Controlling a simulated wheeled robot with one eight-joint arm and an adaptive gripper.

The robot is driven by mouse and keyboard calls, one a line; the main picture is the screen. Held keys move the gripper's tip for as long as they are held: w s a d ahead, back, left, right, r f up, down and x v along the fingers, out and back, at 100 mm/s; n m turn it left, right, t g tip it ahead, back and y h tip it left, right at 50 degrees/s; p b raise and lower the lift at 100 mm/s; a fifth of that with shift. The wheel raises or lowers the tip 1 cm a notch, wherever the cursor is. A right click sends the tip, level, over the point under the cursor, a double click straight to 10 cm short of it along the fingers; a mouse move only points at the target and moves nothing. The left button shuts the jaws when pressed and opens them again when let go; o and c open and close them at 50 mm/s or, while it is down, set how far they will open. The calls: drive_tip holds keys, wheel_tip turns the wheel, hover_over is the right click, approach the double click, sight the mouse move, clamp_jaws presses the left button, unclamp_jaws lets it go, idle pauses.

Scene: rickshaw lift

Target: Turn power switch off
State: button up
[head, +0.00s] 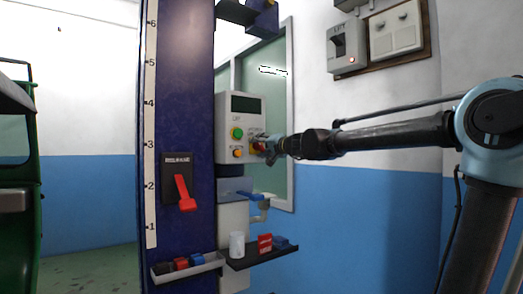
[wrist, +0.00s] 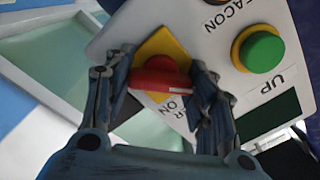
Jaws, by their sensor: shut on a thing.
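The red power switch knob (wrist: 160,76) sits on a yellow plate on the face of a grey control box (head: 226,120). A label beside it reads partly as "R ON"; the rest is hidden. My gripper (wrist: 162,64) has one finger on each side of the knob and is shut on it. The knob's red bar lies roughly across the wrist picture. In the head view my gripper (head: 272,149) reaches the box from the right and covers much of the knob.
A green button (wrist: 262,50) marked "UP" is close by on the box. A blue column (head: 178,90) carries a red release lever (head: 184,193). Below are small trays (head: 262,257) with a white cup and small items. A LIFT wall switch (head: 340,45) is at upper right.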

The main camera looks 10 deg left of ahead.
drive_tip(key=shift+d+f+n, duration=0.15)
drive_tip(key=shift+n, duration=0.45)
drive_tip(key=o, duration=1)
drive_tip(key=shift+w, duration=0.1)
drive_tip(key=shift+c, duration=0.2)
drive_tip(key=shift+o, duration=0.6)
drive_tip(key=v, duration=1.2)
drive_tip(key=s+d+f+n+g+h, duration=0.15)
drive_tip(key=s+d+f, duration=0.35)
drive_tip(key=f, duration=0.6)
drive_tip(key=s+d+f+n+g+h, duration=0.1)
drive_tip(key=s+d+f+g+h, duration=0.2)
drive_tip(key=d+f, duration=0.6)
drive_tip(key=s+d+f+n+g+h, duration=0.15)
drive_tip(key=s+d+f, duration=0.35)
drive_tip(key=f, duration=0.8)
drive_tip(key=s+d+f+m+g+h, duration=0.1)
drive_tip(key=s+d+f+m+h, duration=0.1)
drive_tip(key=s+d+f+h, duration=0.2)
drive_tip(key=s+d+f+m+g+h, duration=0.2)
drive_tip(key=s+d+f, duration=0.6)
drive_tip(key=d+f, duration=0.5)
drive_tip(key=shift+s+d+f+h, duration=0.2)
drive_tip(key=shift+f+h, duration=0.25)
drive_tip(key=shift+h, duration=0.45)
